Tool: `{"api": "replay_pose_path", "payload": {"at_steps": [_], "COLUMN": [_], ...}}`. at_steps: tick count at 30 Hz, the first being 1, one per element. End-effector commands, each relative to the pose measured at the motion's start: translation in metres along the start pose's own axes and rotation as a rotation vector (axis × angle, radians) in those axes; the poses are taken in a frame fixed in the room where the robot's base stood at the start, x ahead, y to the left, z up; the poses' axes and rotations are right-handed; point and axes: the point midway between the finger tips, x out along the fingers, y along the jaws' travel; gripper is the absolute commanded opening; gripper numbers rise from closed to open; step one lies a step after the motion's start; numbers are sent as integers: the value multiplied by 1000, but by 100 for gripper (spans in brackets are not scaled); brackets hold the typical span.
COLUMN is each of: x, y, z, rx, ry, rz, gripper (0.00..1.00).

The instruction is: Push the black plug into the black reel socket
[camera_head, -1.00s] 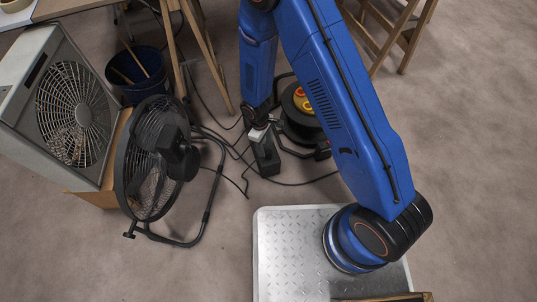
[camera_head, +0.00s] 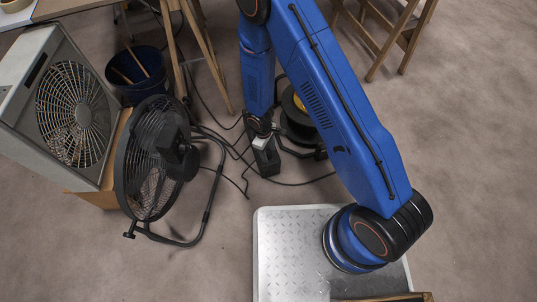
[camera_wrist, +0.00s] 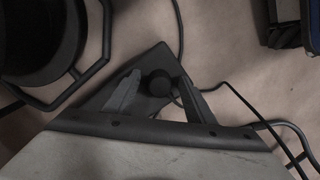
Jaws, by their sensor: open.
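A round black knob-like part, apparently the black plug (camera_wrist: 158,83), shows end-on in the wrist view against a dark block (camera_wrist: 148,62). My gripper (camera_wrist: 161,82) is open, with one finger on each side of this part. I cannot tell whether either finger touches it. In the head view my gripper (camera_head: 262,143) is low, at the upper end of the dark block (camera_head: 267,162), and hides the plug. The black cable reel (camera_head: 296,125) stands just right of it, partly behind my arm. It also shows in the wrist view (camera_wrist: 40,45). I cannot make out its black socket.
A black floor fan (camera_head: 155,160) stands left, near a grey box fan (camera_head: 75,110) and a blue bucket (camera_head: 137,75). Black cables (camera_head: 235,175) lie around the block. Wooden trestle legs (camera_head: 205,55) stand behind.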

Motion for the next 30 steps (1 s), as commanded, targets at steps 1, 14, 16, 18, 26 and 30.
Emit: {"api": "replay_pose_path", "payload": {"at_steps": [1,14,16,18,26,30], "x": [1,1,1,1,-1,-10], "y": [0,0,0,0,0,0], "z": [0,0,0,0,0,1], "rx": [0,0,0,0,0,1], "ry": [0,0,0,0,1,3], "rz": [0,0,0,0,0,2], "gripper": [49,26,9,8,8,8]}}
